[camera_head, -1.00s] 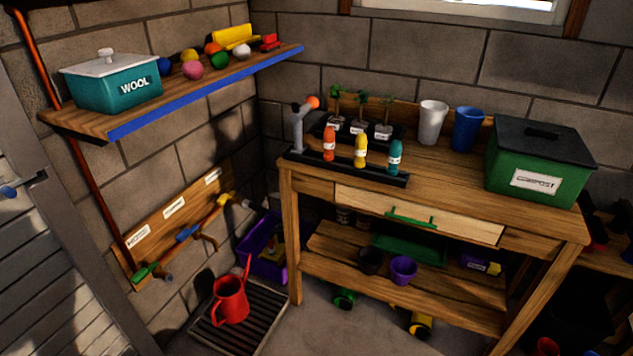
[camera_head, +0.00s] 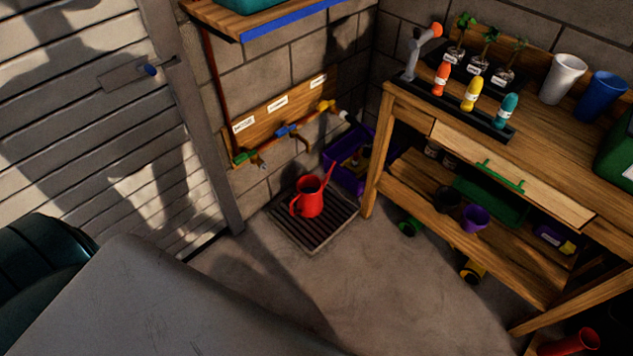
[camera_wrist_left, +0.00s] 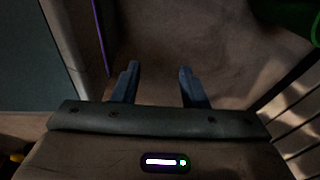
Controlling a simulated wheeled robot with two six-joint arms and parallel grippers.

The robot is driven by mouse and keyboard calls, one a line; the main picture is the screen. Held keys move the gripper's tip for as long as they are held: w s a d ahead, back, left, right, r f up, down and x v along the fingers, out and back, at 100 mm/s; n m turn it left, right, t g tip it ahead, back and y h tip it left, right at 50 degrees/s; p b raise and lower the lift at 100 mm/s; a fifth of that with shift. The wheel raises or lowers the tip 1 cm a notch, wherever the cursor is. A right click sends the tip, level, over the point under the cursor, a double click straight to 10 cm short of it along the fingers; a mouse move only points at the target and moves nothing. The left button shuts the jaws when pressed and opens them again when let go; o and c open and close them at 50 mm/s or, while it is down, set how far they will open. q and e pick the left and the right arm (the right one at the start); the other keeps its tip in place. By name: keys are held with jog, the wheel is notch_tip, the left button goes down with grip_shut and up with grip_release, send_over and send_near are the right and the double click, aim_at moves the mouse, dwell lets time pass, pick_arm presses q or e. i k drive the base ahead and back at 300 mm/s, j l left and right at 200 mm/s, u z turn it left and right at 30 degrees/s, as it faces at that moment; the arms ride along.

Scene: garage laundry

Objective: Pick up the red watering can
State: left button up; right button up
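The red watering can (camera_head: 310,196) stands upright on a dark slatted floor grate (camera_head: 301,238) in the corner, below the wall taps. Its handle is on the left and its spout points up to the right. My left gripper (camera_wrist_left: 158,82) shows in the left wrist view, with its two fingers apart and nothing between them, above bare floor. The can does not show in that view. No gripper shows in the head view, so my right gripper is out of sight.
A wooden workbench (camera_head: 440,143) stands right of the grate, with a purple crate (camera_head: 350,160) beside its leg. A tap board (camera_head: 285,118) is on the wall above. A slatted door (camera_head: 110,130) is at left. The concrete floor (camera_head: 400,290) in front is mostly clear.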

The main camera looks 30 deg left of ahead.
aim_at(310, 187)
jog(key=z, duration=0.5)
jog(key=j+z, duration=0.1)
jog(key=z, duration=0.4)
jog(key=j+z, duration=0.1)
jog(key=z, duration=0.4)
jog(key=i+j+z, duration=0.1)
jog(key=z, duration=0.9)
jog(key=j+z, duration=0.1)
jog(key=z, duration=0.4)
jog(key=k+z, duration=0.1)
jog(key=z, duration=0.4)
jog(key=j+z, duration=0.1)
jog(key=z, duration=0.4)
jog(key=k+z, duration=0.1)
jog(key=z, duration=0.2)
jog(key=k+j+z, duration=0.1)
jog(key=z, duration=0.2)
jog(key=k+u, duration=0.15)
jog(key=u, duration=0.15)
jog(key=k+j+u, duration=0.1)
jog(key=u, duration=0.65)
jog(key=k+u, duration=0.1)
jog(key=u, duration=0.35)
jog(key=j+u, duration=0.15)
jog(key=u, duration=0.25)
jog(key=k+u, duration=0.1)
jog(key=u, duration=0.3)
jog(key=j+u, duration=0.15)
jog(key=u, duration=0.3)
